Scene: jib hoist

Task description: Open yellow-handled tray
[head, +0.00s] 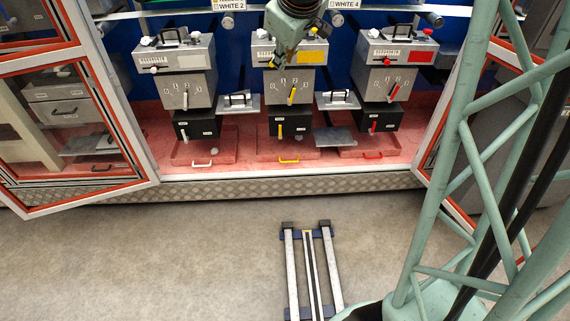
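The yellow-handled tray (270,154) is a shallow pink-red tray on the cabinet floor, below the middle unit. Its yellow handle (289,161) is at the front edge, near the cabinet sill. The tray appears pushed in, with its back under the middle black box. My gripper (268,72) is at the top centre, in front of the upper part of the middle unit. It is well above the tray and apart from the handle. Its fingers are small and dark, and their opening cannot be made out.
The middle unit has a yellow lever (292,95). A white-handled tray (184,158) lies to the left and a red-handled tray (350,151) to the right. Open framed doors (75,120) flank the cabinet. The grey floor (180,240) in front is mostly clear.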

